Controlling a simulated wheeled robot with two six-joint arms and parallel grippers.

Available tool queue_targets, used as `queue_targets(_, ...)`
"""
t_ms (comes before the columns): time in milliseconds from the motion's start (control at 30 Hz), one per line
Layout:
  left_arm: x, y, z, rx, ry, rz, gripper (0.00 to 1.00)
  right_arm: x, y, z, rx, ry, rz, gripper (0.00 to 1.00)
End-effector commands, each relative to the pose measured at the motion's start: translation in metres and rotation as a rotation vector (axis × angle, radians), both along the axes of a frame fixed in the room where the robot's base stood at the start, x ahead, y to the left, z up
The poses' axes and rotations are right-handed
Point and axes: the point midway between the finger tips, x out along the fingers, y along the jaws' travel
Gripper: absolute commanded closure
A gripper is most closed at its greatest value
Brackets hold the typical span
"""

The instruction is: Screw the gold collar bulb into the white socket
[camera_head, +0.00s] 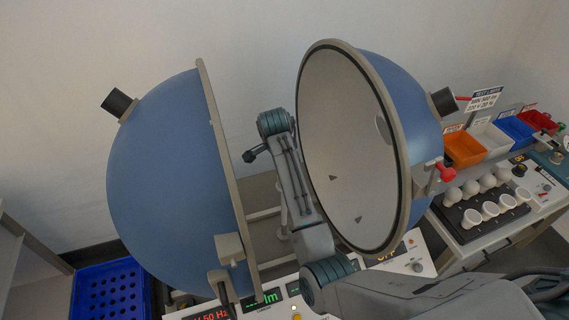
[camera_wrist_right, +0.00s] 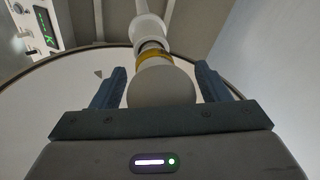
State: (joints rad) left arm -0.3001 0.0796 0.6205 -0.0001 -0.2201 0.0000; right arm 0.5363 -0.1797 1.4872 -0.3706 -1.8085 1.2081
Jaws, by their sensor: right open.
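In the right wrist view, a white globe bulb (camera_wrist_right: 162,86) with a gold collar (camera_wrist_right: 153,54) stands between the fingers of my right gripper (camera_wrist_right: 160,68). The fingers are open, with a gap on each side of the globe. The collar end points away from my palm, at the mouth of a white socket (camera_wrist_right: 149,29) on a pale post. I cannot tell how deep the bulb's base sits in it. In the head view my right arm reaches between two blue half-spheres; bulb and socket are not clearly seen there. My left gripper is not in view.
The left half-sphere (camera_head: 165,165) and right half-sphere (camera_head: 398,95) stand open around my arm, their rims close by. A blue perforated crate (camera_head: 110,291) is at lower left. At right are a rack of bulbs (camera_head: 462,232) and coloured bins, including an orange bin (camera_head: 463,149).

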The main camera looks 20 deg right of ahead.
Motion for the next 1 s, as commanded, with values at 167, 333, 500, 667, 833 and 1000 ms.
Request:
queue_targets(167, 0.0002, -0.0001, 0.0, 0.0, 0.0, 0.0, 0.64, -0.0004, -0.0003, -0.0006, -0.001, 0.001, 0.25, 0.31)
queue_targets(333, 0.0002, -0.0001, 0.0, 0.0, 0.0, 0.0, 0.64, 0.0002, 0.0005, -0.0002, -0.001, 0.0, 0.495, 0.31)
queue_targets(500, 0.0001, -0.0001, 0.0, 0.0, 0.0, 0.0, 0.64, 0.0005, 0.0013, 0.0, -0.001, 0.001, 0.744, 0.31)
queue_targets(667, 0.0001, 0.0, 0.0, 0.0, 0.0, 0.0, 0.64, 0.0009, 0.002, 0.0, -0.001, 0.0, 0.976, 0.31)
queue_targets(833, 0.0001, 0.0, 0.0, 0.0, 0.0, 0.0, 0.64, 0.0008, 0.0032, -0.0002, -0.001, 0.002, 1.133, 0.31)
queue_targets(1000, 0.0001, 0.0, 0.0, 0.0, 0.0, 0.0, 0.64, 0.0006, 0.0037, -0.0003, -0.001, 0.001, 1.155, 0.31)
